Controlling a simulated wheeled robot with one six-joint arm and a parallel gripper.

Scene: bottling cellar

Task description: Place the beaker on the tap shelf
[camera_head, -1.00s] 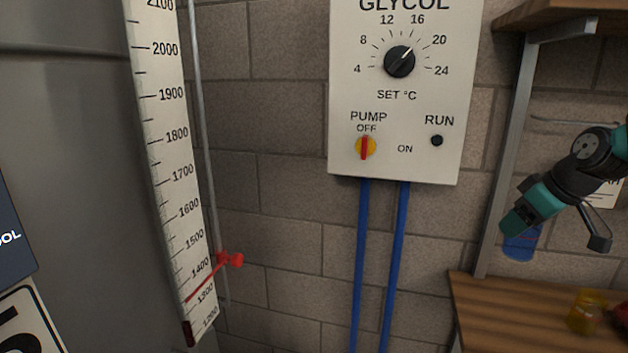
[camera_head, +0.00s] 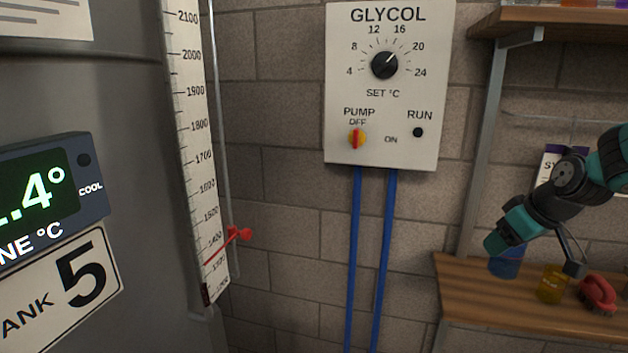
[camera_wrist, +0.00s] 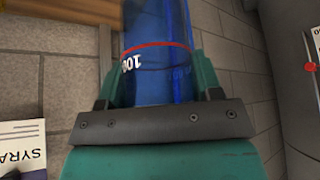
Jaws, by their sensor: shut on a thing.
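The beaker is blue and see-through, with a red line and a printed "100" mark; it fills the middle of the wrist view (camera_wrist: 155,35). My gripper (camera_wrist: 155,85) is shut on it, with a teal finger on each side. In the head view the beaker (camera_head: 506,263) hangs below my gripper (camera_head: 503,246), in front of the wall near the left end of the lower wooden shelf. I cannot tell whether it touches anything there. The tap shelf cannot be told for sure in these frames.
A yellow vessel (camera_head: 551,284) and a red object (camera_head: 598,294) stand on the lower wooden shelf (camera_head: 500,305). An upper shelf (camera_head: 560,20) hangs above. Left are the glycol box (camera_head: 388,90), blue pipes (camera_head: 384,260) and a grey tank (camera_head: 120,120) with a level scale (camera_head: 190,150).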

